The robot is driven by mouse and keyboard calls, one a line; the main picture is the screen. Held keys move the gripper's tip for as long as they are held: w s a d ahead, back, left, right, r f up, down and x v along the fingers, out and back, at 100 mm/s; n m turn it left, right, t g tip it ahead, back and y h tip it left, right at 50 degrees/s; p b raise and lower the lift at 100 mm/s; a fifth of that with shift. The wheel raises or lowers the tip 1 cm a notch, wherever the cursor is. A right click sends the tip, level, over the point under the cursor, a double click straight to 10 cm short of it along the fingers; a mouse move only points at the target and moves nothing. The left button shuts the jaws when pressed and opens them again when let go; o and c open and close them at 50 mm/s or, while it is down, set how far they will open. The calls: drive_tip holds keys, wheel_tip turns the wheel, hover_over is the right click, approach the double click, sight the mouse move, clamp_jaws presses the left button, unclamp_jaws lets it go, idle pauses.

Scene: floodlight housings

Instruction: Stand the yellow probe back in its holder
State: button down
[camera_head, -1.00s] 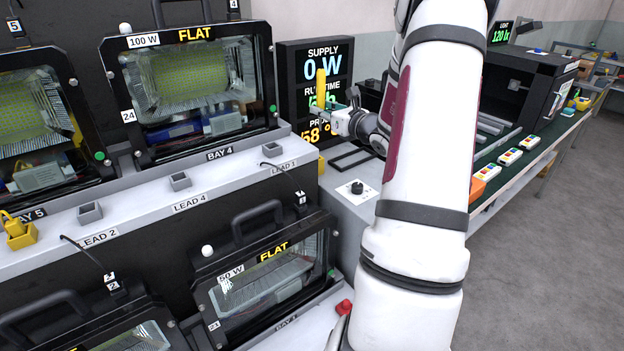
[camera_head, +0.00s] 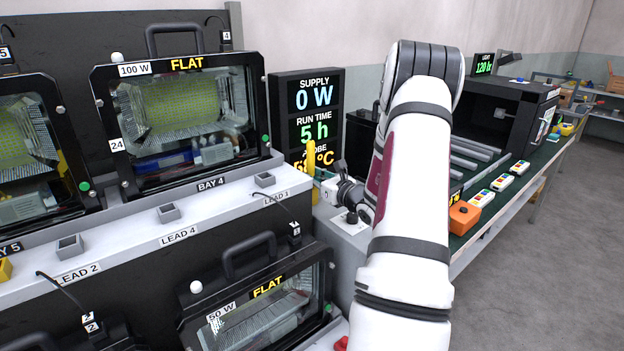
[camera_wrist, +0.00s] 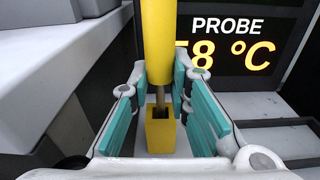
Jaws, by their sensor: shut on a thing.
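The yellow probe (camera_head: 310,158) is upright in my gripper (camera_head: 322,184), in front of the display. In the wrist view the probe's thick yellow handle (camera_wrist: 157,45) runs down between the teal finger pads of my gripper (camera_wrist: 165,92), which is shut on it. A thin metal tip shows below the handle. The yellow holder (camera_wrist: 160,139), a square block with a dark opening on top, is straight below. The tip lines up with the opening in this view; I cannot tell whether it has entered. In the head view the holder is mostly hidden behind the probe and gripper.
The black display (camera_head: 334,92) stands close behind the probe. The grey lead shelf (camera_head: 215,195) and floodlight housings, one (camera_head: 180,110) marked 100 W, are on the left. An orange block (camera_head: 463,217) and several small boxes with coloured buttons lie on the green bench to the right.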

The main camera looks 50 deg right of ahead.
drive_tip(key=shift+f, duration=0.25)
drive_tip(key=shift+f+b, duration=0.45)
drive_tip(key=shift+b, duration=0.05)
drive_tip(key=shift+f, duration=0.1)
drive_tip(key=c, duration=1.5)
unclamp_jaws()
drive_tip(key=shift+r+p, duration=0.45)
drive_tip(key=shift+r, duration=0.15)
drive_tip(key=v, duration=1.2)
drive_tip(key=shift+s, duration=0.1)
